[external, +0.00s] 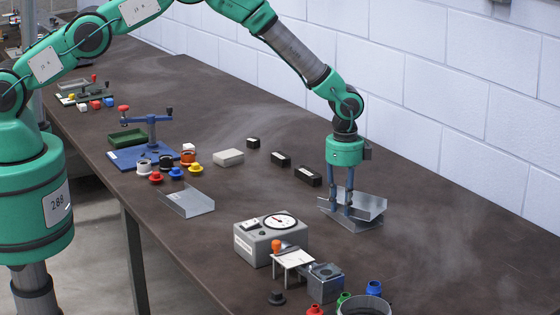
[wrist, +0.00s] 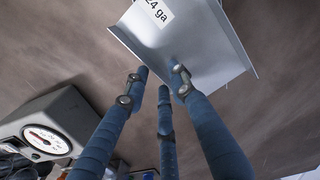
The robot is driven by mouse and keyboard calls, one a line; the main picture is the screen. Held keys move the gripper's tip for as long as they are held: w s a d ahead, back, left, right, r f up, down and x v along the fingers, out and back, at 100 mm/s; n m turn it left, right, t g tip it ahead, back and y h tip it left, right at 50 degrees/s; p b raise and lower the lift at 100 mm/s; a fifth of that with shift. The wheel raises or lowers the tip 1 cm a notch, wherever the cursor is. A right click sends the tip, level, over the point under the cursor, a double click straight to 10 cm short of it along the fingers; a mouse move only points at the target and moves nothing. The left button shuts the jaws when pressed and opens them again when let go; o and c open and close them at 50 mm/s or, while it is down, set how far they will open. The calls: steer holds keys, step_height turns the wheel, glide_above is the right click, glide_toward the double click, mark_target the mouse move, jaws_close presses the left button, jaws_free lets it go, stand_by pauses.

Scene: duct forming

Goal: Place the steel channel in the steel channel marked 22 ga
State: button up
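A grey steel channel (external: 368,203) is at my gripper (external: 341,202), toward the back right of the bench in the external view. In the wrist view, this channel (wrist: 205,45) carries a white label (wrist: 155,12), partly cut off, that seems to read "24 ga". My three blue fingers (wrist: 162,78) point down at its near edge; one fingertip overlaps its inner face, the others are by its edge. Whether they grip it I cannot tell. A second steel channel (external: 187,201) lies open side up at the bench's front edge, left of centre. No marking on it is readable.
A grey box with a dial gauge (external: 271,238) stands between the channels, nearer the front edge. Black blocks (external: 308,176) and a pale block (external: 228,157) lie behind. A blue stand (external: 152,140) and several small coloured parts are farther left. Bench right of my gripper is clear.

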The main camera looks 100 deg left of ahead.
steer(key=shift+r, duration=0.1)
steer(key=shift+r+p, duration=0.5)
steer(key=shift+r, duration=0.25)
step_height(320, 180, up, 11)
steer(key=shift+r+b, duration=0.2)
steer(key=shift+b, duration=0.25)
stand_by(0.6)
